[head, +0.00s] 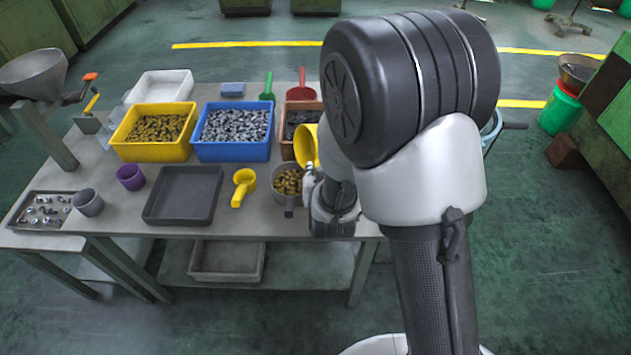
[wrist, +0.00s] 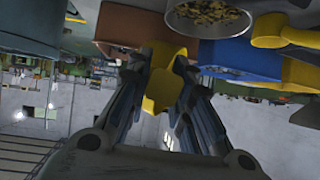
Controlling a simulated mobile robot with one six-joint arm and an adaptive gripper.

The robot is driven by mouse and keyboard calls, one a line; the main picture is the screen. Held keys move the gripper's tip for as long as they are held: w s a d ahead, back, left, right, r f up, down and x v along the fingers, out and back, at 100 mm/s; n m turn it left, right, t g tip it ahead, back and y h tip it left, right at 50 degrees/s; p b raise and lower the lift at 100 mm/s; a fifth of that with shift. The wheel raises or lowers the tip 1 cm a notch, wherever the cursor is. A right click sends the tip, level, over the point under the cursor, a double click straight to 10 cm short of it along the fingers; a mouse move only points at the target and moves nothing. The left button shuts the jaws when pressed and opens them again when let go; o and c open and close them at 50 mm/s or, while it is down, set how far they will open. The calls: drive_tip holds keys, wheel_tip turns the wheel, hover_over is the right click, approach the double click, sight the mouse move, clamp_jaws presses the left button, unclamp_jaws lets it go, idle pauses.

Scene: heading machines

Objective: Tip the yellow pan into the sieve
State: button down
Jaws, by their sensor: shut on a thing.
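The yellow pan (head: 304,147) is held up by my gripper (head: 314,183) and steeply tilted on its side in the head view. In the wrist view the yellow pan (wrist: 163,82) shows between the fingers of my gripper (wrist: 165,75), which are shut on it. A round grey metal vessel with brass-coloured pieces in it, which looks like the sieve (head: 279,193), stands on the table just below and left of the pan. It also shows in the wrist view (wrist: 213,32). I cannot see inside the pan.
A yellow scoop (head: 243,187) and a dark tray (head: 183,195) lie left of the sieve. A yellow bin (head: 152,155), a blue bin (head: 233,152) and a brown bin stand behind. A purple cup (head: 131,177) and grey mug (head: 88,203) stand farther left. My arm hides the table's right part.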

drive_tip(key=w+d+r+m+g+y+p, duration=0.2)
drive_tip(key=d+m+g+y+p, duration=0.2)
drive_tip(key=p, duration=1.3)
drive_tip(key=shift+w+d+r+m+y, duration=0.3)
drive_tip(key=shift+d+m+y, duration=0.4)
drive_tip(key=shift+m+y, duration=1.25)
drive_tip(key=shift+n+y, duration=0.45)
